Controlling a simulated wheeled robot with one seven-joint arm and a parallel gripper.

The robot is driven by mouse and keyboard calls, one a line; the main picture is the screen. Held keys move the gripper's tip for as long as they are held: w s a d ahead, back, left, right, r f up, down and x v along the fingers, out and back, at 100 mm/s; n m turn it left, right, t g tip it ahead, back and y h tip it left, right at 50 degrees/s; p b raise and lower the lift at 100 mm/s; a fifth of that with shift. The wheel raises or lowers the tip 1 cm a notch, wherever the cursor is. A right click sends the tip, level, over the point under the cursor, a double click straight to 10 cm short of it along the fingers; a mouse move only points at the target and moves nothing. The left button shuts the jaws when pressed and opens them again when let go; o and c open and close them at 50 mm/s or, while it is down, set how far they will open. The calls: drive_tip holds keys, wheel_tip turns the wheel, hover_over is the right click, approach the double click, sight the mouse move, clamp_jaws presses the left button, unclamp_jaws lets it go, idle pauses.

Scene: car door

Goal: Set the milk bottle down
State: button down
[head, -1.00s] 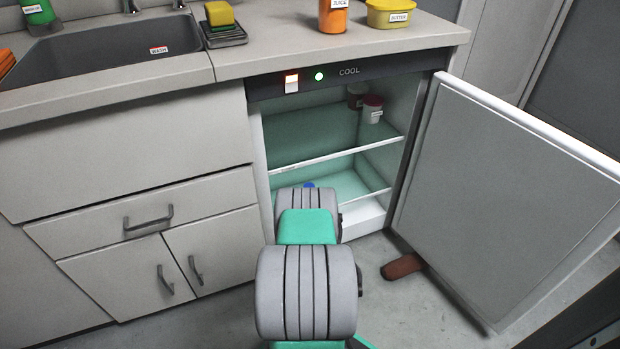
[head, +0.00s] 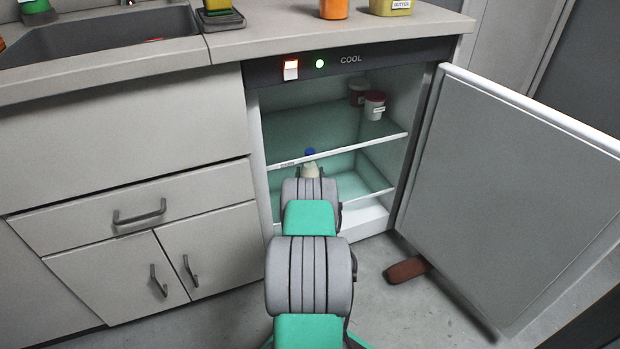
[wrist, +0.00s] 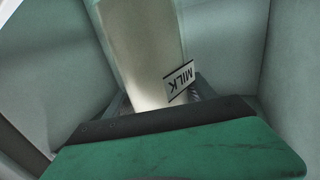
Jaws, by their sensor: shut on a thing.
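The milk bottle, pale with a blue cap (head: 309,152), shows just beyond my arm at the open fridge in the head view. Its cap overlaps the front edge of the middle shelf in the picture. In the wrist view the pale bottle body (wrist: 147,50) carries a MILK label, and my gripper (wrist: 165,108) is shut on it. Pale walls surround it there.
The fridge (head: 350,60) stands open, its door (head: 510,190) swung out to the right. Two small tubs (head: 374,105) sit at the right of the middle shelf (head: 300,125). The lower compartment's right side (head: 360,180) looks clear. A brown object (head: 405,270) lies on the floor by the door.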

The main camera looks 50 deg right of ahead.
drive_tip(key=shift+d+r, duration=0.1)
drive_tip(key=shift+r, duration=0.2)
drive_tip(key=shift+f, duration=0.2)
drive_tip(key=shift+c, duration=1.5)
unclamp_jaws()
drive_tip(key=shift+f, duration=0.1)
drive_tip(key=p+v, duration=0.4)
drive_tip(key=v, duration=0.8)
